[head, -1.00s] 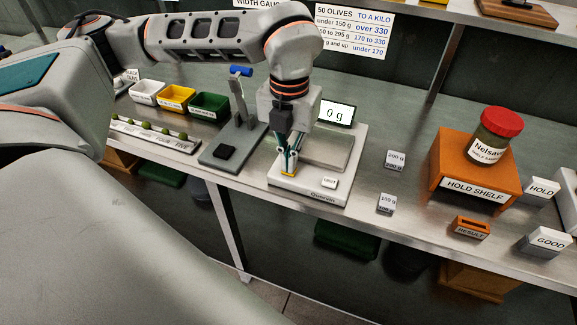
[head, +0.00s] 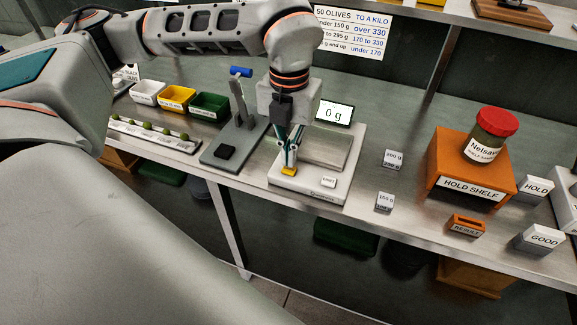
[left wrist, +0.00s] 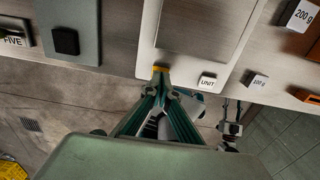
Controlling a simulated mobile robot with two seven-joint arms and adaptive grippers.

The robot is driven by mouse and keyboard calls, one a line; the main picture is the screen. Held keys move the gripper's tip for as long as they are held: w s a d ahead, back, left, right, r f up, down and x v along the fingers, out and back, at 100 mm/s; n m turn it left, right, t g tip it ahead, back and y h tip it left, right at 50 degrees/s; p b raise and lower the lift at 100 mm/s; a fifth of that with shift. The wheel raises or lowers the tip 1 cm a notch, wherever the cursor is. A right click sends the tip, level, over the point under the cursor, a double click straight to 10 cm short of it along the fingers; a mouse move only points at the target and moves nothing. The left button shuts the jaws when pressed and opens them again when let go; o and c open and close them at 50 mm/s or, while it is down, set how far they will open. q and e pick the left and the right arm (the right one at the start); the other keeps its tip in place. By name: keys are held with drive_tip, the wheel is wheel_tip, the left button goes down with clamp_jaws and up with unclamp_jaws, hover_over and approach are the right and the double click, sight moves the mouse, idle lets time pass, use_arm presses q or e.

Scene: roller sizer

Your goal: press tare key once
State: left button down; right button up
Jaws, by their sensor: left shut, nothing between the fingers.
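The scale (head: 352,185) stands on the bench, its display (head: 335,113) reading 0 g. A yellow key (head: 289,171), which I take for the tare key, is at its front left corner; no label on it is readable. A white UNIT key (head: 328,182) lies to its right. My left gripper (head: 288,164) is shut and empty, pointing down with its fingertips right at the yellow key. In the left wrist view the yellow key (left wrist: 160,68) shows just beyond the fingertips; I cannot tell whether they touch it.
A grey stand with a black pad (head: 225,152) is left of the scale. The 200 g weight (head: 393,158) and another weight (head: 384,201) stand to the right.

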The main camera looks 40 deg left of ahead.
sight(289, 169)
use_arm(q)
drive_tip(key=shift+r+p, duration=1.7)
drive_tip(key=shift+r, duration=0.85)
